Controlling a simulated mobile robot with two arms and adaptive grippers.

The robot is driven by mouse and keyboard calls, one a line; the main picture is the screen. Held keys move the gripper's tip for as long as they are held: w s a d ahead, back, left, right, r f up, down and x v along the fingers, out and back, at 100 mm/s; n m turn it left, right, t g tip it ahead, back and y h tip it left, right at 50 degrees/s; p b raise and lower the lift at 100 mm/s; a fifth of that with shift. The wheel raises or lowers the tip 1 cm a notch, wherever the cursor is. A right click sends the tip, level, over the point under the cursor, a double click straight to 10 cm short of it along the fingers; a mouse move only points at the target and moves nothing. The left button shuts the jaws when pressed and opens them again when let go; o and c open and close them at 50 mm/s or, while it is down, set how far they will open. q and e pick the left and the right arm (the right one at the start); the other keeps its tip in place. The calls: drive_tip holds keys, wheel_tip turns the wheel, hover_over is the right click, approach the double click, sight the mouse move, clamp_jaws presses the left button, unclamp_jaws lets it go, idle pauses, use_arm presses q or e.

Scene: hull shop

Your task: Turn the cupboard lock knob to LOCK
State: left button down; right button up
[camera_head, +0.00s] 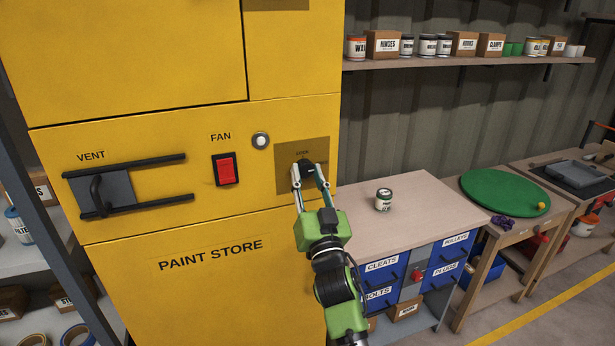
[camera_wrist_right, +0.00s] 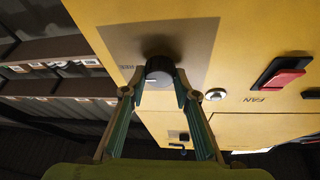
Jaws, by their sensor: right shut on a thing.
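The cupboard (camera_head: 185,290) is yellow and lettered PAINT STORE. Its black lock knob (camera_head: 304,163) sits on a darker square plate (camera_head: 287,178) on the right of the front panel. My right gripper (camera_head: 309,179) is shut on the knob, a finger on each side. In the right wrist view the knob (camera_wrist_right: 159,72) is between the fingertips, with a pale pointer line on its face. The lettering on the plate is mostly hidden or too small to read, so I cannot tell the knob's setting. My left gripper is not in view.
On the same panel are a red FAN switch (camera_head: 226,169), a round white button (camera_head: 260,140) and a black-framed VENT slider (camera_head: 105,190). To the right, a bench (camera_head: 430,201) with a small tin (camera_head: 383,200) stands close to my right arm.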

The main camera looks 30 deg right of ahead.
drive_tip(key=shift+n, duration=0.4)
drive_tip(key=n+y+p, duration=0.1)
drive_tip(key=n, duration=0.2)
drive_tip(key=n+t+y, duration=0.1)
drive_tip(key=n+y, duration=0.1)
drive_tip(key=shift+d+r+n+p, duration=0.1)
drive_tip(key=shift+d+n+p, duration=0.1)
drive_tip(key=shift+n+p, duration=0.2)
drive_tip(key=n+y+p, duration=0.1)
drive_tip(key=n+y, duration=0.1)
drive_tip(key=n, duration=0.1)
drive_tip(key=n+y+p, duration=0.1)
drive_tip(key=n+y, duration=0.1)
drive_tip(key=n, duration=0.1)
drive_tip(key=shift+d+r+n+p, duration=0.1)
drive_tip(key=shift+d+n+p, duration=0.05)
drive_tip(key=shift+n+p, duration=0.15)
drive_tip(key=n+y+p, duration=0.1)
drive_tip(key=n+p, duration=0.1)
drive_tip(key=n, duration=0.1)
drive_tip(key=n+g+y+p, duration=0.1)
drive_tip(key=n+y+p, duration=0.1)
drive_tip(key=n, duration=0.2)
drive_tip(key=shift+d+r, duration=0.15)
drive_tip(key=shift+r, duration=0.05)
drive_tip(key=shift+n+g+y+p, duration=0.3)
drive_tip(key=shift+n+g+p, duration=0.6)
drive_tip(key=shift+n+p, duration=0.9)
drive_tip(key=shift+n, duration=0.3)
